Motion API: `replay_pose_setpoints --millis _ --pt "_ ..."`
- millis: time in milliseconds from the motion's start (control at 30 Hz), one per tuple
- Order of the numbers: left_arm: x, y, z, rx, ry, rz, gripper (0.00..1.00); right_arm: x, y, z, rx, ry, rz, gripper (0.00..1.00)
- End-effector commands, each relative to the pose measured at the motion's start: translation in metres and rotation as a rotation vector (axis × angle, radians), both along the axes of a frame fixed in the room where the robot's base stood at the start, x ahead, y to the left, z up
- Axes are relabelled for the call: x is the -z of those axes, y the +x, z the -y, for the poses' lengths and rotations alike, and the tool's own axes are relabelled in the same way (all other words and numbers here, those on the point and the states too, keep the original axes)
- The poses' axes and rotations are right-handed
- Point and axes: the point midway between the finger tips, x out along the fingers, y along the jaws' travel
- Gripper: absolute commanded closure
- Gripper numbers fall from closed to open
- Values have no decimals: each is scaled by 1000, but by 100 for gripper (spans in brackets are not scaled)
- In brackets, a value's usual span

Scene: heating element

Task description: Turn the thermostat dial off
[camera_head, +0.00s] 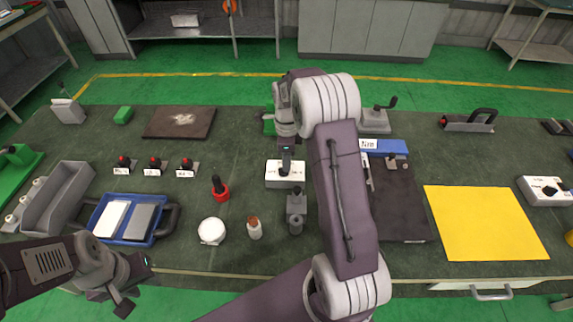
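A white box with a black knob (550,190) and small dark markings lies at the right edge; it looks like a thermostat dial, but its setting is too small to read. Another white box (285,181) with dark markings stands mid-table. My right gripper (286,152) hangs over the back of this middle box, pointing down. Its fingers are small and dark, and I cannot tell whether they touch the box's dark upright part or are open. My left gripper (128,285) is low at the left, by the table's front edge, apart from both boxes; its opening is unclear.
My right arm covers the table's centre right. A yellow sheet (485,222) lies flat left of the right box. A red-based tool (220,189), a white round object (211,231) and a small bottle (254,229) stand near the middle box. A blue tray (107,228) is near my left gripper.

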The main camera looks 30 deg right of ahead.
Motion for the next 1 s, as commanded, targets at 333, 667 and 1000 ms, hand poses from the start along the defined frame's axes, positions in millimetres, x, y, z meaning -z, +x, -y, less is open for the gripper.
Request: replay_pose_setpoints --millis 333,667,1000 --pt "-1 0 0 0 0 0 64 30 0 0 -1 -1 1 67" --pt "-1 0 0 0 0 0 64 30 0 0 -1 -1 1 100" --pt "-5 0 0 0 0 0 64 28 0 0 -39 0 1 100"
